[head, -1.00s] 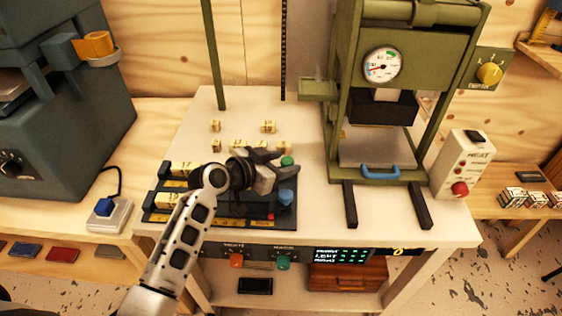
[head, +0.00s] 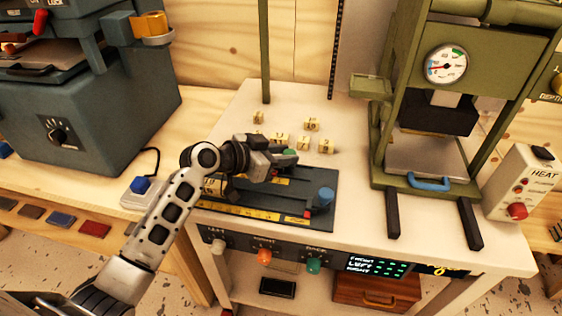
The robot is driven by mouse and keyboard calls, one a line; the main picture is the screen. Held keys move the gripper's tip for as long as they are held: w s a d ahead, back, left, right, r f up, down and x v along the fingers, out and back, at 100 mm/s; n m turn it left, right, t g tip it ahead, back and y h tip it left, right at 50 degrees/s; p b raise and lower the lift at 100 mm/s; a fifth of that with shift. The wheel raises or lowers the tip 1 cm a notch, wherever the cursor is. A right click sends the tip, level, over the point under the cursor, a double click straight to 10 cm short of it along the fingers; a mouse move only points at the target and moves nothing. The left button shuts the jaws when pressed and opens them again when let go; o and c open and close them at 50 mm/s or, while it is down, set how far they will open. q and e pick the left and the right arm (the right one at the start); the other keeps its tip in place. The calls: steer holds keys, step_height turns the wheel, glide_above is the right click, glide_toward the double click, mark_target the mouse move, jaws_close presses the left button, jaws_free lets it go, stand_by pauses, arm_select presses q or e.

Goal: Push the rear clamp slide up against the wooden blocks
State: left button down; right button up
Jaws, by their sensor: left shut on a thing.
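The dark clamp fixture (head: 262,222) lies on the white table, with yellow scales along it. My left gripper (head: 288,160) is over its rear rail and shut on the rear clamp slide, whose green knob (head: 291,152) just shows at the fingers. The front slide's blue knob (head: 325,196) stands at the right end. A wooden block (head: 213,186) shows at the left end of the fixture; my wrist hides most of the rear row, so I cannot tell whether the rear slide touches the blocks there. My right gripper is out of view.
Several loose letter blocks (head: 311,125) lie behind the fixture, close to my gripper. A green press (head: 440,100) with a blue handle stands at the right. A dark grey machine (head: 90,120) stands at the left. The table between fixture and press is clear.

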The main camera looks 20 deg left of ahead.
arm_select(q)
steer(key=c, duration=1.1)
jaws_free()
steer(key=shift+c, duration=0.2)
steer(key=b+v, duration=0.1)
steer(key=v, duration=1.5)
steer(key=shift+o, duration=0.2)
steer(key=shift+w+r, duration=0.1)
